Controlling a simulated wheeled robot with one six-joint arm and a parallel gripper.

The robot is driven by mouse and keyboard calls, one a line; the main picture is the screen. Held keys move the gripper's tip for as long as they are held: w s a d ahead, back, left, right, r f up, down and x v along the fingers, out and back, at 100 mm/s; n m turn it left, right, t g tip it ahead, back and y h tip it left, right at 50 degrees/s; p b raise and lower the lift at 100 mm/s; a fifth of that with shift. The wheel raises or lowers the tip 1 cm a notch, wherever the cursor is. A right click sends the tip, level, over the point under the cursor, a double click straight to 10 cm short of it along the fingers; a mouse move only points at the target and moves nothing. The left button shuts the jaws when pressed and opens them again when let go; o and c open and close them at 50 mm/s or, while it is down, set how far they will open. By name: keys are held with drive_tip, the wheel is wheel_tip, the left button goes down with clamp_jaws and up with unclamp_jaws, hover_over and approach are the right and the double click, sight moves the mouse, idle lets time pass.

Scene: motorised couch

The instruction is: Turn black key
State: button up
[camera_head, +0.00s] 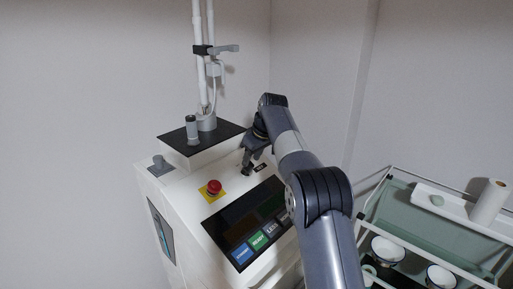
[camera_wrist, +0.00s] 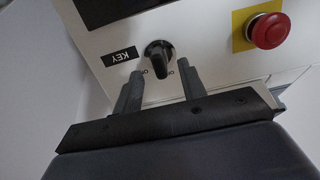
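The black key (camera_wrist: 159,58) is a dark knob on the white machine panel, beside a black label reading KEY (camera_wrist: 121,57). My gripper (camera_wrist: 160,82) is open in the wrist view, with one finger to each side of the key and the fingertips just short of it or near its lower end. Contact cannot be made out. In the head view my gripper (camera_head: 250,172) is over the panel top near the KEY label (camera_head: 260,167), and the key is largely hidden there.
A red emergency button (camera_head: 214,186) on a yellow plate sits left of the key. A dark screen with coloured buttons (camera_head: 258,241) lies in front. A grey pole fitting (camera_head: 206,122) stands behind. A green cart (camera_head: 420,215) with bowls is at the right.

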drive_tip(key=shift+x, duration=1.5)
clamp_jaws()
